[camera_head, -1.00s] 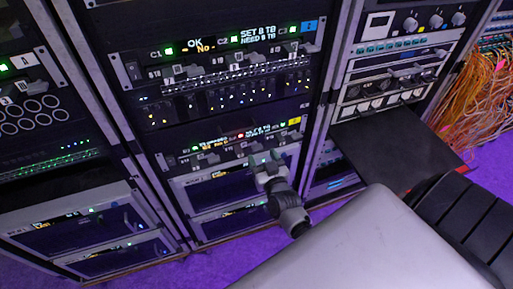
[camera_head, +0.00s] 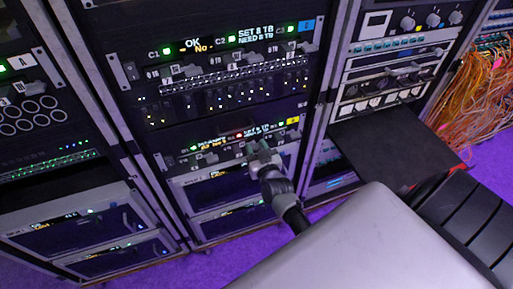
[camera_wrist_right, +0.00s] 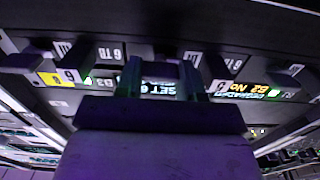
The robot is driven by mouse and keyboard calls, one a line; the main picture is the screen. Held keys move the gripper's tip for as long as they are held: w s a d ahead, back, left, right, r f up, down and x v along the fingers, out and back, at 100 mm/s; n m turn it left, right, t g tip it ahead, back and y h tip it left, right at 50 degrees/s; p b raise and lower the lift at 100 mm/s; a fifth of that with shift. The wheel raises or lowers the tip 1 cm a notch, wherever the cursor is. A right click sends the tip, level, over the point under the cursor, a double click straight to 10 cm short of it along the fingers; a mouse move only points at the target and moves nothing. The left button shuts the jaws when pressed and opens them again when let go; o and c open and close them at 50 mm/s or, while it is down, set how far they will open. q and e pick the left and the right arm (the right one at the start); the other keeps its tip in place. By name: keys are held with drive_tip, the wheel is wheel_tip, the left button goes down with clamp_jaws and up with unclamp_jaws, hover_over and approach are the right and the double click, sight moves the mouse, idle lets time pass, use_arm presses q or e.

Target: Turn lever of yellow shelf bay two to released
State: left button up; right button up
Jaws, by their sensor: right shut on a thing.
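The yellow-tagged shelf shows in the head view by its yellow label (camera_head: 293,121), with a row of grey levers such as one lever (camera_head: 208,159) below its small displays. My right gripper (camera_head: 262,153) is at the right part of this row, in front of the shelf. In the right wrist view the picture is upside down. There my right gripper (camera_wrist_right: 161,82) is shut on a dark lever (camera_wrist_right: 162,68) between its two fingers. The fingers partly cover a lit display. I cannot read which bay the held lever belongs to, or its set position. My left gripper is not in view.
The blue-labelled shelf (camera_head: 306,25) sits above in the same rack. A black flat shelf (camera_head: 392,148) juts out from the rack on the right. Orange cables (camera_head: 487,103) hang at the far right. The purple floor (camera_head: 490,172) shows beside the racks.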

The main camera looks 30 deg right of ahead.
drive_tip(key=shift+m, duration=0.3)
drive_tip(key=m, duration=0.8)
drive_tip(key=shift+d+f, duration=0.1)
drive_tip(key=m+b, duration=0.1)
drive_tip(key=m, duration=0.4)
drive_tip(key=shift+f, duration=0.1)
drive_tip(key=m+b, duration=0.1)
drive_tip(key=m, duration=0.3)
drive_tip(key=shift+m+b, duration=0.3)
drive_tip(key=o, duration=0.9)
drive_tip(key=shift+s, duration=0.1)
